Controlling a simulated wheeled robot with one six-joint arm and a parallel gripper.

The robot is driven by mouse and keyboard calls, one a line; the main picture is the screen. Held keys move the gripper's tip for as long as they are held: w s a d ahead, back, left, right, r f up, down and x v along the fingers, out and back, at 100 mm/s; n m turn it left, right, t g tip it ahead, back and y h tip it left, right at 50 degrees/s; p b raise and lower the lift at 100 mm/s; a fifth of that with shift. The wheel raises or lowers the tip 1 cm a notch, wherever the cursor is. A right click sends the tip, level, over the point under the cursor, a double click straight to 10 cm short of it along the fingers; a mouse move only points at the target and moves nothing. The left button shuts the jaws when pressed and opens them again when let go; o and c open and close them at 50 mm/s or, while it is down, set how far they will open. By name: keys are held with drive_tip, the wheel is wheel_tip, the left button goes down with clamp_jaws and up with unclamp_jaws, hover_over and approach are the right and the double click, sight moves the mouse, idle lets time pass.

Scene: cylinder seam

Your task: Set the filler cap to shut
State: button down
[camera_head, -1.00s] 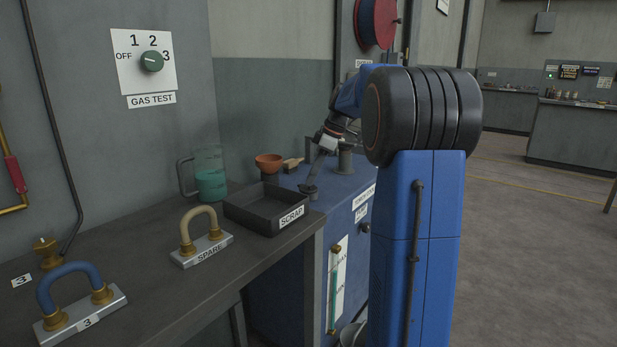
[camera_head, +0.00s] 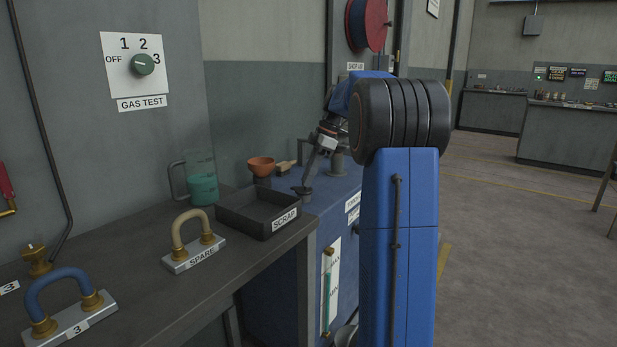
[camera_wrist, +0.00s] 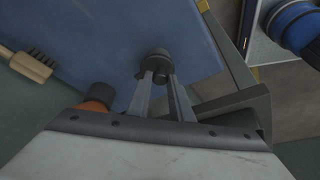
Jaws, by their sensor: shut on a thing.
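The filler cap (camera_head: 302,190) is a small dark round cap near the front left corner of the blue tank's top (camera_head: 325,200). It also shows in the wrist view (camera_wrist: 157,60), at the tips of my fingers. My gripper (camera_head: 306,182) reaches down to it from above with its two grey fingers. In the wrist view my gripper (camera_wrist: 160,78) is closed on the cap. The fingers hide part of the cap, and I cannot tell how it sits on its neck.
An orange funnel (camera_head: 261,165) and a brush (camera_head: 287,165) are behind the cap. The SCRAP tray (camera_head: 234,221), a jug (camera_head: 201,182) and the SPARE hose piece (camera_head: 194,252) are on the bench at left. A sight gauge (camera_head: 333,275) is on the tank front. Open floor lies right.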

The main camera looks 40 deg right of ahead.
drive_tip(key=c, duration=1.6)
unclamp_jaws()
drive_tip(key=shift+r, duration=0.1)
drive_tip(key=v, duration=1.7)
drive_tip(key=shift+r, duration=0.1)
drive_tip(key=shift+s, duration=0.15)
